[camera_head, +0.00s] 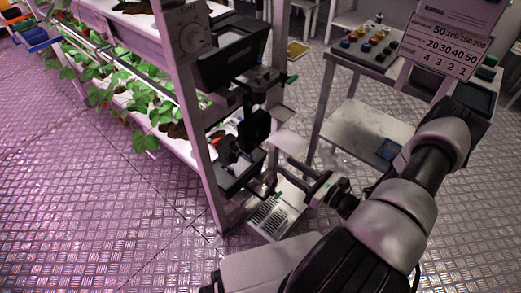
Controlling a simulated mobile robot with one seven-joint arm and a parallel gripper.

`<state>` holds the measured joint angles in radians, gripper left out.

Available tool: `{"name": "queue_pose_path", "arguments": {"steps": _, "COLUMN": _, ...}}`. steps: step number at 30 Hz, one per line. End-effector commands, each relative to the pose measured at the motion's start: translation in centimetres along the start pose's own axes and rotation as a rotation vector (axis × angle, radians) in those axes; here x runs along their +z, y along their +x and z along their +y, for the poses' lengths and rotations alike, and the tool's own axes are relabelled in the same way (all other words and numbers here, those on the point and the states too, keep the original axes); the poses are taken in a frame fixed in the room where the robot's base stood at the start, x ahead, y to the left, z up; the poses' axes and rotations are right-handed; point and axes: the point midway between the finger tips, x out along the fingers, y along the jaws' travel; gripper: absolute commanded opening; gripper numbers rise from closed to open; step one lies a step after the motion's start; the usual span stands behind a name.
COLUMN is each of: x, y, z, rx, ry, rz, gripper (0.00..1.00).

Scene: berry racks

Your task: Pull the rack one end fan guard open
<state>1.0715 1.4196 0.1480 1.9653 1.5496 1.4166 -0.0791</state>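The nearest rack (190,120) stands at the left centre, with dark fittings on its end post. A large dark hinged-looking frame (236,52) sits high on this end. Smaller dark fittings (235,165) sit lower. A white slatted box (275,218) is low at the rack's foot; I cannot tell which of these parts is the fan guard. My gripper (283,180) reaches left from my arm, close to the lower fittings and above the slatted box. Its fingertips blend into the dark parts, so contact and finger opening are unclear.
A grey stand (358,118) with coloured knobs on top and a lower shelf is right of the rack end. A sign with numbers (452,48) stands at upper right. Green plants (110,85) hang from the rack's left side. The metal floor (90,200) at left is clear.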

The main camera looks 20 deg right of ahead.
Motion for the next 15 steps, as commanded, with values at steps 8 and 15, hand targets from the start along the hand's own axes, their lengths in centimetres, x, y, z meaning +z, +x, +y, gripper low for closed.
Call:
{"name": "queue_pose_path", "arguments": {"steps": 8, "x": -0.2, "y": 6.3, "z": 0.1, "rx": 0.005, "ry": -0.002, "rz": 0.0, "gripper": 0.36}}
{"name": "queue_pose_path", "arguments": {"steps": 15, "x": -0.1, "y": 10.6, "z": 0.1, "rx": 0.004, "ry": -0.002, "rz": 0.001, "gripper": 0.36}}
